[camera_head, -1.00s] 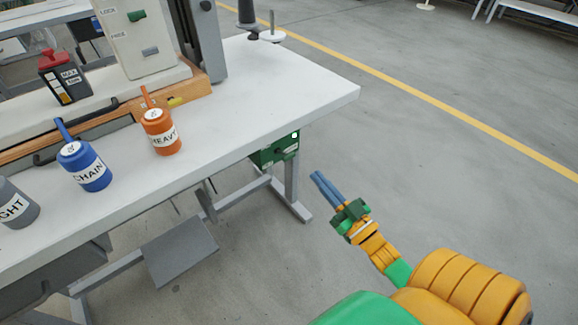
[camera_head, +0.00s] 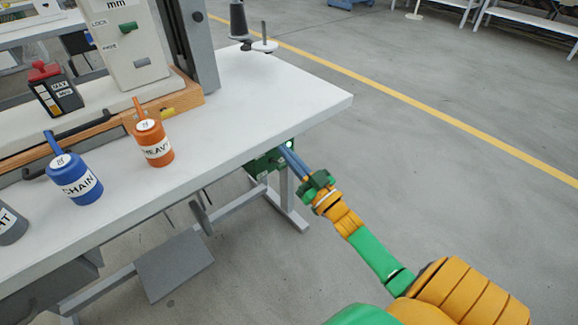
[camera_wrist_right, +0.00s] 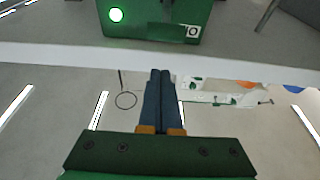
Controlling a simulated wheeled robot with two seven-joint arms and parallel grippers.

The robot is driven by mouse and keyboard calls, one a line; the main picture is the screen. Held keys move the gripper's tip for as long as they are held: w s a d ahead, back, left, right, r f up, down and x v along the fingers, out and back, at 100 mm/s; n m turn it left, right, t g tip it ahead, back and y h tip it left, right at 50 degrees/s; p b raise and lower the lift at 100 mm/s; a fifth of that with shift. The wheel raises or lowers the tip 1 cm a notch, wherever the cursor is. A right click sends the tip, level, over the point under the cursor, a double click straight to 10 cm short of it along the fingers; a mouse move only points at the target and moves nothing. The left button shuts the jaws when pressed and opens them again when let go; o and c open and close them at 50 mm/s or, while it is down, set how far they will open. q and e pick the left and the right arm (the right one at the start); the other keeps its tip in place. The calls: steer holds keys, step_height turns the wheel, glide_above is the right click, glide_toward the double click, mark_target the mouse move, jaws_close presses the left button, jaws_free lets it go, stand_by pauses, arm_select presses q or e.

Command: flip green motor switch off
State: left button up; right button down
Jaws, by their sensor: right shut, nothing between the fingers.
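The green motor switch box (camera_head: 262,163) hangs under the front right corner of the white table, with a small lit lamp (camera_head: 289,144) on it. My right gripper (camera_head: 284,150) is shut and empty. Its blue fingertips overlap the box's right part in the head view; I cannot tell whether they touch. In the wrist view the fingertips (camera_wrist_right: 160,73) lie below the box face. My left gripper is out of view.
The white table (camera_head: 255,95) is just above my right fingers. An orange canister (camera_head: 155,142) and a blue canister (camera_head: 76,180) stand on it. A table leg (camera_head: 289,201) and a grey pedal (camera_head: 174,266) are below. The floor at right is clear.

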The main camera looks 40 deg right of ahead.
mark_target(285, 167)
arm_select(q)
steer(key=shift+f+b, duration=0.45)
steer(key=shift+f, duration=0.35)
arm_select(e)
steer(key=shift+s+f, duration=0.15)
steer(key=shift+f, duration=1.65)
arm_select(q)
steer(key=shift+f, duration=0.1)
